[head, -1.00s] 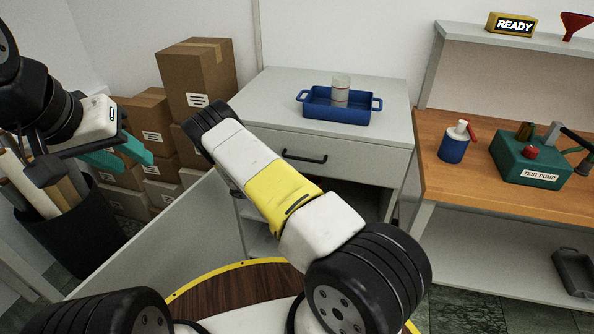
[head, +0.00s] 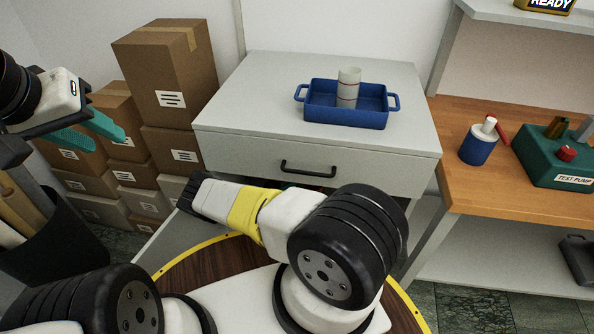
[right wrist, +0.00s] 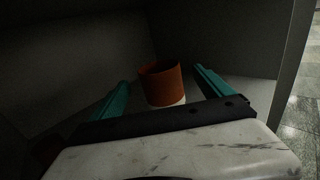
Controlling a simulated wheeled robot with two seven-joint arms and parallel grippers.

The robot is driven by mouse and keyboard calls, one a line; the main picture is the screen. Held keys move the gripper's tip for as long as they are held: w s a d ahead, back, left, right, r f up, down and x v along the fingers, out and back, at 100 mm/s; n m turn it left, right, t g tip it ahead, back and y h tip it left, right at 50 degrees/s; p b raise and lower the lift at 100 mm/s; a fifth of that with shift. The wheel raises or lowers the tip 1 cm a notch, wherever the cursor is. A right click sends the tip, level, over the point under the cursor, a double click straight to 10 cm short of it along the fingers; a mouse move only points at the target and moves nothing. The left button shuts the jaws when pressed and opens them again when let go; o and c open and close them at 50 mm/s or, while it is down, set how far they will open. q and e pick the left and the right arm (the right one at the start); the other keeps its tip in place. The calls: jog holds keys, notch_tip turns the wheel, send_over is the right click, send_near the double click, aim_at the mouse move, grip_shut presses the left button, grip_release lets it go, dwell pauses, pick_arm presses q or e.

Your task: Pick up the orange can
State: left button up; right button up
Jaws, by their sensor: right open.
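The orange can (right wrist: 161,84) stands upright on the floor of a dark grey compartment in the right wrist view. My right gripper (right wrist: 160,77) is open, with one teal finger on each side of the can. A gap shows between the can and each finger; I cannot tell how deep it sits between them. In the head view the can and my right gripper are hidden, and my right arm reaches down under the drawer of the grey cabinet (head: 225,115). My left gripper (head: 106,141) is open and empty at the left, in front of the boxes.
A blue tray (head: 345,115) holding a pale cylinder (head: 348,88) stands on the cabinet. Cardboard boxes (head: 165,75) are stacked left. A workbench (head: 470,190) at right bears a blue bottle (head: 478,148) and a green test pump (head: 555,160). The compartment's walls are close around my right gripper.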

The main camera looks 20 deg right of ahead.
jog(key=x, duration=0.5)
jog(key=shift+w+r, duration=0.1)
jog(key=shift+r, duration=0.1)
grip_shut()
